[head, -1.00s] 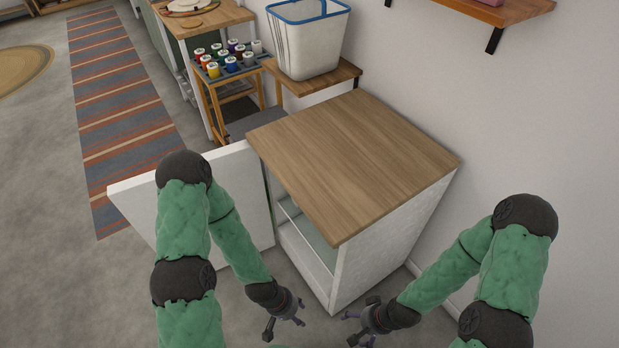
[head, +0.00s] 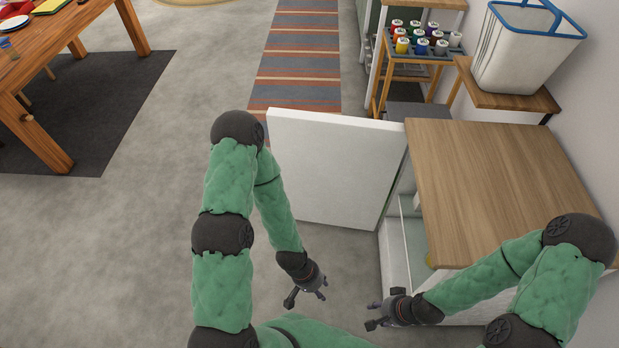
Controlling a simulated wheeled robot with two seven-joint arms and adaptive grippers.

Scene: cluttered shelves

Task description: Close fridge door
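The white fridge door (head: 335,165) stands wide open, swung out to the left of the fridge. The fridge is a low white cabinet with a wooden top (head: 495,180); its open front shows shelves (head: 408,235) inside and a bit of something yellow, partly hidden by my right arm. My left gripper (head: 308,296) is open and empty, in front of and below the door, apart from it. My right gripper (head: 374,314) is open and empty, near the fridge's lower front.
A wooden table (head: 60,60) stands on a dark mat at the far left. A striped rug (head: 296,60) lies behind the door. A paint rack (head: 420,45) and a white basket (head: 520,50) stand behind the fridge. The grey floor to the left is clear.

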